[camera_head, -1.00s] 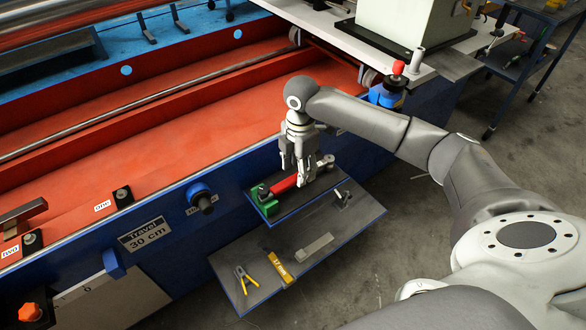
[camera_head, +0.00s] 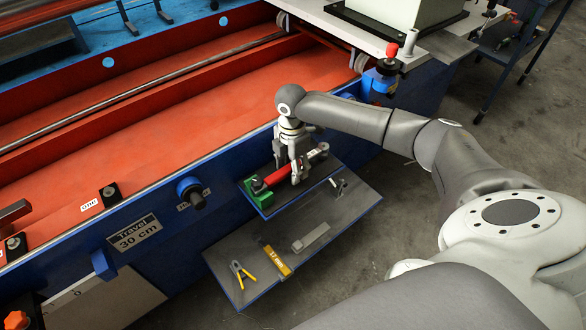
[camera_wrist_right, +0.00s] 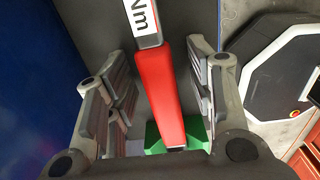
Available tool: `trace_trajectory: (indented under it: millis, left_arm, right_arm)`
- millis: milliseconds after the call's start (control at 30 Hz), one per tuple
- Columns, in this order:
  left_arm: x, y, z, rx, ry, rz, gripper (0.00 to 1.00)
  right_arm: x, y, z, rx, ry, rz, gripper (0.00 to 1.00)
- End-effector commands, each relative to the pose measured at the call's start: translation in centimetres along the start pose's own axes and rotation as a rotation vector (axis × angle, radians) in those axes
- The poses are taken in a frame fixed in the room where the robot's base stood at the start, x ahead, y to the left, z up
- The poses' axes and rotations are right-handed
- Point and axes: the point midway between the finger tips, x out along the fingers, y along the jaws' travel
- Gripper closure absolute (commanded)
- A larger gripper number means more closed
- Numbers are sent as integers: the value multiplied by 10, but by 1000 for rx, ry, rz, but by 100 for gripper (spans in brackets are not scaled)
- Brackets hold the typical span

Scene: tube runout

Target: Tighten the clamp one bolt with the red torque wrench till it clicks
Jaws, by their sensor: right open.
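The red torque wrench (camera_head: 278,177) lies on the upper tray, one end by a green block (camera_head: 259,198). My right gripper (camera_head: 289,174) points down over it. In the right wrist view, the gripper (camera_wrist_right: 160,100) is open, with a finger on each side of the red handle (camera_wrist_right: 160,92); contact with the handle is not visible. A white "Nm" label (camera_wrist_right: 142,18) sits further along the wrench. The clamp one bolt (camera_head: 110,194) stands on the red bed beside its label (camera_head: 89,205). My left gripper is out of view.
The lower tray (camera_head: 228,262) holds yellow-handled pliers (camera_head: 243,275), a yellow 17 mm tool (camera_head: 275,261) and a grey block (camera_head: 311,238). A blue knob (camera_head: 190,189) juts from the machine front between trays and clamp. Another clamp (camera_head: 14,246) is at far left.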

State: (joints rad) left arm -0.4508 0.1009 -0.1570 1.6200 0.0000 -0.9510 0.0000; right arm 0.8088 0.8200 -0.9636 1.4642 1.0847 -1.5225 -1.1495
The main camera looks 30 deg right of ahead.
Motion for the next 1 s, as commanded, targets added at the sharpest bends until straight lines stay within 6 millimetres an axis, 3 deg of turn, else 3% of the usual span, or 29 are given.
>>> trace_trajectory:
  millis: [100,367,767,1000]
  left_arm:
    - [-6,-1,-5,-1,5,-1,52]
    - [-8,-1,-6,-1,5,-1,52]
    - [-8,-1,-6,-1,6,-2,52]
    - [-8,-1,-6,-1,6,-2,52]
  right_arm:
    - [11,0,0,1,-1,-1,51]
    - [12,0,0,0,-1,1,51]
    - [12,0,0,-1,-1,0,100]
    - [11,0,0,-1,-1,2,100]
